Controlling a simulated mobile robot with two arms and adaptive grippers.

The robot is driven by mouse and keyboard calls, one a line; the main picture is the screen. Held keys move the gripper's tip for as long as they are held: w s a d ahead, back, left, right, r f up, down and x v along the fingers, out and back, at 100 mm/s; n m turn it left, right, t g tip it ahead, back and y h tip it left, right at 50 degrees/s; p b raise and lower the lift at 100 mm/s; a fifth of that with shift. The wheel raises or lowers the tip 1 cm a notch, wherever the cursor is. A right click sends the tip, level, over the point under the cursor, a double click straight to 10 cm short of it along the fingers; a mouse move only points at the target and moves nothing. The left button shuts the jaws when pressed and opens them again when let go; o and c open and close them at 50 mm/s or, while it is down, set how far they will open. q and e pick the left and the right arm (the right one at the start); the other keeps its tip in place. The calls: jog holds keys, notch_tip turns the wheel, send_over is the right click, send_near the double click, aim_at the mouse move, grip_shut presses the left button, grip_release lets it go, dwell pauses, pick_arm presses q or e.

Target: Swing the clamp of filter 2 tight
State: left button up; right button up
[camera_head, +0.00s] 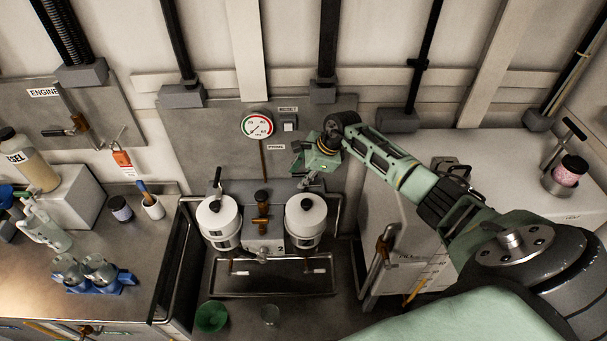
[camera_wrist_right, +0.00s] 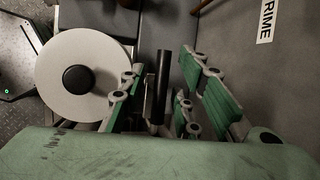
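Filter 2 (camera_head: 305,216) is the right one of two white round canisters, beside a "2" mark. Its white lid with a black knob (camera_wrist_right: 78,78) fills the left of the right wrist view. A black upright clamp handle (camera_wrist_right: 163,85) stands beside that lid in the wrist view. My right gripper (camera_head: 309,178) is just above and behind filter 2 in the head view. In the wrist view its green-padded fingers (camera_wrist_right: 165,100) are apart, with the handle between them and a gap on the right side. In the head view the gripper hides this handle. My left gripper is not in view.
The other filter (camera_head: 218,222) has its own black handle (camera_head: 217,178). A brown valve (camera_head: 262,210) sits between the filters, and a gauge (camera_head: 257,125) is on the wall behind. A metal rail (camera_head: 340,215) and a white cabinet (camera_head: 400,230) stand to the right.

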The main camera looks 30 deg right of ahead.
grip_shut()
jog(key=shift+w+r+m, duration=0.1)
jog(key=shift+m, duration=0.2)
jog(key=m+h, duration=0.1)
jog(key=m, duration=0.2)
jog(key=shift+w+d+t+h, duration=0.1)
jog(key=shift+t+h, duration=0.2)
jog(key=shift+h, duration=0.1)
jog(key=m+h+b, duration=0.1)
jog(key=m+b, duration=0.1)
jog(key=m, duration=0.2)
jog(key=shift+w+h, duration=0.1)
jog(key=shift+h, duration=0.2)
jog(key=m+h+b, duration=0.1)
jog(key=m+b, duration=0.1)
jog(key=m+h+b, duration=0.1)
jog(key=m+b, duration=0.1)
jog(key=m, duration=0.1)
jog(key=shift+d+f+m+b, duration=0.15)
jog(key=shift+f+m+b, duration=0.05)
jog(key=shift+m+b, duration=0.1)
jog(key=shift+d+r+m+g+h+b, duration=0.1)
jog(key=shift+m+g+h+b, duration=0.4)
jog(key=shift+m+b, duration=0.65)
jog(key=shift+m+g+h+b, duration=0.3)
jog(key=shift+m+g+b, duration=0.45)
jog(key=shift+m, duration=0.6)
jog(key=shift+s, duration=0.2)
